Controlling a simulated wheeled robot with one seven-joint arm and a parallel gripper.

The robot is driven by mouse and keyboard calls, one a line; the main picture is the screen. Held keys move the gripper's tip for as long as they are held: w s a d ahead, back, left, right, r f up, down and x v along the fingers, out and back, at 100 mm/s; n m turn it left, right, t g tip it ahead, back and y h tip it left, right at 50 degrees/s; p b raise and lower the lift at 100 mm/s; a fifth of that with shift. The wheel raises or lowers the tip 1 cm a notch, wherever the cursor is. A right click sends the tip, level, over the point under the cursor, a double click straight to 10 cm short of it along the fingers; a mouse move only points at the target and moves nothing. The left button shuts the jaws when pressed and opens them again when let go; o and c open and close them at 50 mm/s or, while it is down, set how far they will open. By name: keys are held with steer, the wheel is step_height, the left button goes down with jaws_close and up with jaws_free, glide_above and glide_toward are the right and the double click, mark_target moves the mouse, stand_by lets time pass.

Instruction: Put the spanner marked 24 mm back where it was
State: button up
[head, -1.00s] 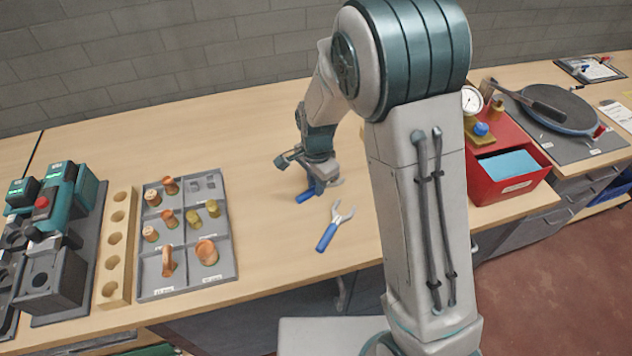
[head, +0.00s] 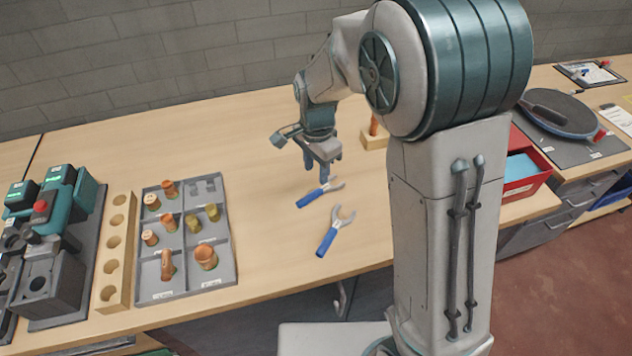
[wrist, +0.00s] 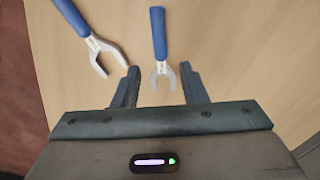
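Two spanners with blue handles and grey open jaws lie on the wooden bench. The rear spanner (head: 312,198) lies below my gripper (head: 317,174); the front spanner (head: 328,240) lies nearer the bench's front edge. My gripper is open, empty and raised above the bench. In the wrist view, the rear spanner (wrist: 160,40) has its jaws between my two fingers (wrist: 160,70), with its handle pointing away. The front spanner (wrist: 92,35) lies to the left there, outside the fingers. I cannot read the size marking on either one.
A grey compartment tray (head: 188,286) with copper and brass fittings and a wooden block with holes (head: 113,285) stand left. A small wooden block (head: 372,142) holding a copper piece stands behind my arm. A red box (head: 527,187) is right. Bench between tray and spanners is clear.

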step_height(320, 180, up, 5)
steer(key=shift+d, duration=0.1)
steer(key=s+d+r+n+t, duration=0.1)
steer(key=s+d+r+n, duration=0.1)
steer(key=s+d+n, duration=0.3)
steer(key=s+d+r+n+t, duration=0.2)
steer(key=s+d+n, duration=0.3)
steer(key=s+d, duration=0.4)
steer(key=shift+s+d+r, duration=0.2)
steer(key=shift+s+r, duration=0.55)
steer(key=shift+s, duration=1.6)
